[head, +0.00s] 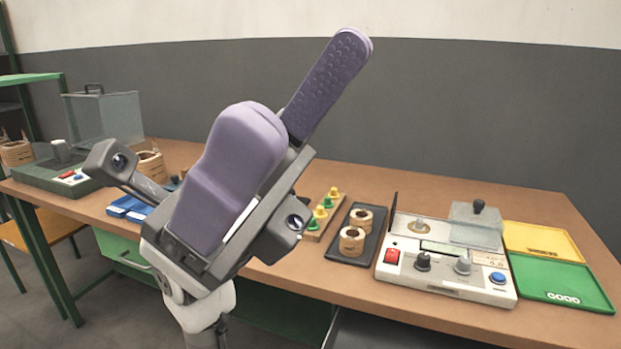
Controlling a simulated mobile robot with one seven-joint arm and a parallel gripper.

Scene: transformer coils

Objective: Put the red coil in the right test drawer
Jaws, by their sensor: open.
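My gripper (303,82) fills the middle of the head view, raised in front of the table. Its two purple fingers stand wide apart, with nothing visible between them. I cannot make out a red coil. A white test device (445,285) stands right of that tray, with a red switch, knobs and a blue button. A clear grey box (477,225) with a black knob sits at its back right. I cannot identify an open drawer.
Yellow (541,240) and green (560,283) trays lie at the right. Yellow and green pieces (323,211) stand beside the dark tray. Blue bins (128,208), another coil (152,165) and a green-based device (58,188) are left. My arm hides the table's middle.

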